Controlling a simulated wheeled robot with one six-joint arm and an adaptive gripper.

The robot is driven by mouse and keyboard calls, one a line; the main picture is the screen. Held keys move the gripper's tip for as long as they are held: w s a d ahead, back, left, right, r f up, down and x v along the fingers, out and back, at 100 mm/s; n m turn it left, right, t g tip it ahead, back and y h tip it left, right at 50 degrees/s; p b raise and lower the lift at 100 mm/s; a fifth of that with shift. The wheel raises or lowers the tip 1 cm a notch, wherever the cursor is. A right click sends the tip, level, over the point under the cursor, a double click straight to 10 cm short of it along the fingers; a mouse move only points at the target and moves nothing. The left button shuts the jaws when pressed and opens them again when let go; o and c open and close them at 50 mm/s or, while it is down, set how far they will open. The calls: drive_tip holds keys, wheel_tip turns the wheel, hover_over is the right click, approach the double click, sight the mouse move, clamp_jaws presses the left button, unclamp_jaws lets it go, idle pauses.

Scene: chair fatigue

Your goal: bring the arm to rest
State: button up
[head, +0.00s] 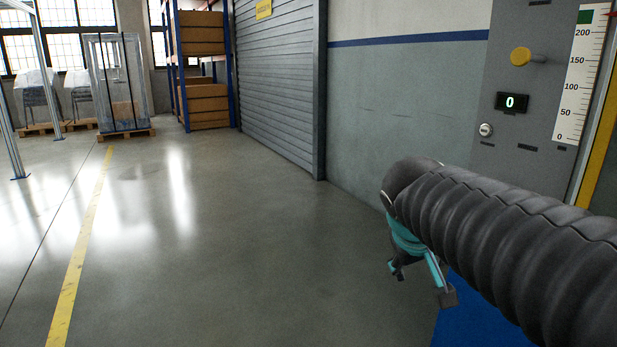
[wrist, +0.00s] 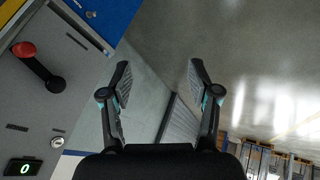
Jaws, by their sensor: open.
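My gripper (head: 425,282) hangs at the end of my dark ribbed arm on the right side of the head view, pointing down in front of the grey machine panel. In the wrist view my gripper (wrist: 158,80) shows its two fingers spread apart with nothing between them. Bare floor and wall lie beyond the fingers. My arm covers part of the panel's lower area and the blue floor area.
A red knob (wrist: 24,49) shows in the wrist view. A roller shutter (head: 280,80) and shelving (head: 203,70) stand behind. The floor at left is clear.

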drive_tip(key=s+a+f+m+y+p, duration=0.1)
drive_tip(key=s+f, duration=0.2)
drive_tip(key=s, duration=0.5)
drive_tip(key=s+a+f+y+p, duration=0.1)
drive_tip(key=s+f, duration=0.3)
drive_tip(key=s, duration=0.4)
drive_tip(key=shift+a+f+m+y+p, duration=0.25)
drive_tip(key=shift+a+m+y, duration=0.2)
drive_tip(key=shift+y, duration=0.35)
drive_tip(key=shift+c, duration=0.2)
idle(0.4)
